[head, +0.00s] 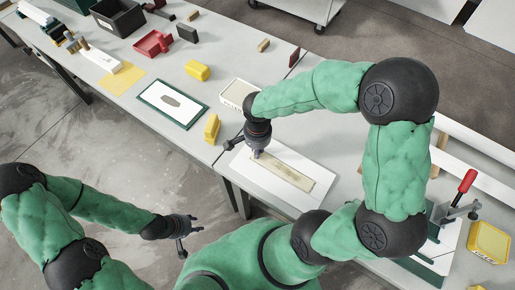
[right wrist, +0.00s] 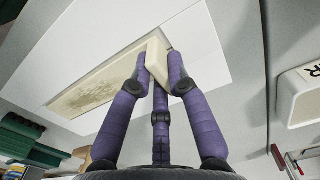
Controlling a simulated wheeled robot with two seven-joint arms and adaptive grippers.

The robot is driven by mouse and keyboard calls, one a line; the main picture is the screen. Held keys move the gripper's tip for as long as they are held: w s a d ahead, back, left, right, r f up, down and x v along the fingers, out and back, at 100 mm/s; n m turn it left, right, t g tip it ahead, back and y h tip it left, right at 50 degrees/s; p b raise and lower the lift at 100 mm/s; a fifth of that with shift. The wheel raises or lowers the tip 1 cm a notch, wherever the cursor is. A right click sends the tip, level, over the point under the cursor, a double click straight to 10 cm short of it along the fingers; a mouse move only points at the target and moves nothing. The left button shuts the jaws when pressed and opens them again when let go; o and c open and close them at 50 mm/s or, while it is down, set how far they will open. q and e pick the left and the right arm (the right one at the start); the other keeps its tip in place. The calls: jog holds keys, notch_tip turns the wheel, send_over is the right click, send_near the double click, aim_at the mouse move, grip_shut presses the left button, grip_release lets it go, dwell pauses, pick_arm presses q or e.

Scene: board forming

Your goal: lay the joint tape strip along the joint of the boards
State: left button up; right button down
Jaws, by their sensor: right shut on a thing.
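The white boards (head: 250,178) lie flat on the table, with a long beige, mottled band (head: 284,172) running along their middle. The band also shows in the right wrist view (right wrist: 95,95). My right gripper (head: 257,153) is over the band's far left end. In the right wrist view its purple fingers (right wrist: 158,68) are shut on a cream piece (right wrist: 155,50) at that end of the band. I cannot tell whether this piece is the joint tape strip or whether it touches the board. My left gripper (head: 190,240) is open and empty, off the table's front edge.
A cream box (head: 238,94) stands behind the boards. Yellow blocks (head: 212,128), a green-framed panel (head: 173,103) and a red tray (head: 153,43) are to the left. A red-handled clamp (head: 462,190) and a yellow tub (head: 489,242) are at right.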

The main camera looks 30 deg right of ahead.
jog(key=shift+f, duration=0.2)
jog(key=c, duration=0.8)
grip_release()
notch_tip(320, 180, up, 12)
dwell(0.6)
